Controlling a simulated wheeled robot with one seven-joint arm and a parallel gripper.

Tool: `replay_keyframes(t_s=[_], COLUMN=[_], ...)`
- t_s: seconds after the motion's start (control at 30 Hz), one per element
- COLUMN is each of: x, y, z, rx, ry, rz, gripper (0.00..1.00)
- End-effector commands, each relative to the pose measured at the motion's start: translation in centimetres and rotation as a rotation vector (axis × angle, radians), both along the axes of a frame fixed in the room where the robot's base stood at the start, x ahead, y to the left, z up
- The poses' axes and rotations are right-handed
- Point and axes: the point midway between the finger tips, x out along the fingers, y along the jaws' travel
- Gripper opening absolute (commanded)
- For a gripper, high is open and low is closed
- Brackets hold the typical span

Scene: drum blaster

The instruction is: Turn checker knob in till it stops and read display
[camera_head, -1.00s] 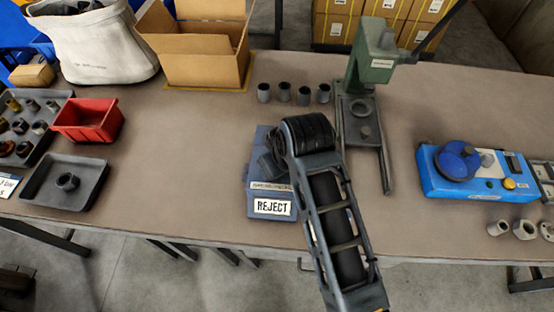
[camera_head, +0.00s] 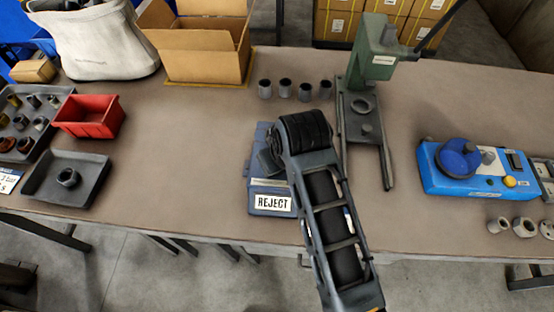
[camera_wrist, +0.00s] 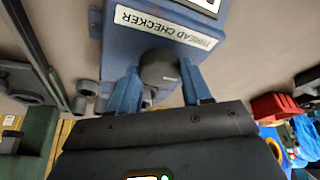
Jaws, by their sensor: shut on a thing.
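The blue thread checker (camera_head: 255,192) sits on the bench in the middle of the head view. Its white display (camera_head: 273,203) faces up at the front and reads REJECT. In the wrist view the checker's body (camera_wrist: 100,28) carries a white THREAD CHECKER label (camera_wrist: 165,30), upside down, and the display is mostly cut off at the top edge. The dark round knob (camera_wrist: 158,67) sits between the two blue fingers of my gripper (camera_wrist: 160,88), which is shut on it. In the head view my wrist hides the knob.
A green press (camera_head: 372,65) stands behind to the right, with several grey sleeves (camera_head: 304,92) to its left. A blue device (camera_head: 430,175) is at far right. A red bin (camera_head: 90,118) and black tray (camera_head: 90,190) are at left. Bench is clear between tray and checker.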

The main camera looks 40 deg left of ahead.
Motion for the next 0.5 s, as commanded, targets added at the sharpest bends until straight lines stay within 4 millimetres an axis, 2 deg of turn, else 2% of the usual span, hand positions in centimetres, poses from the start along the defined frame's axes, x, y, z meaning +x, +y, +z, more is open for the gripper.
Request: replay_keyframes(t_s=[0.37, 0.4, 0.5], x=[0.02, 0.02, 0.01], y=[-0.02, -0.02, -0.02], z=[-0.08, -0.08, -0.07], rx=[0.0, 0.0, 0.0], ry=[-0.001, -0.001, 0.0], rz=[0.0, 0.0, 0.0], gripper=[0.18, 0.51, 0.61])
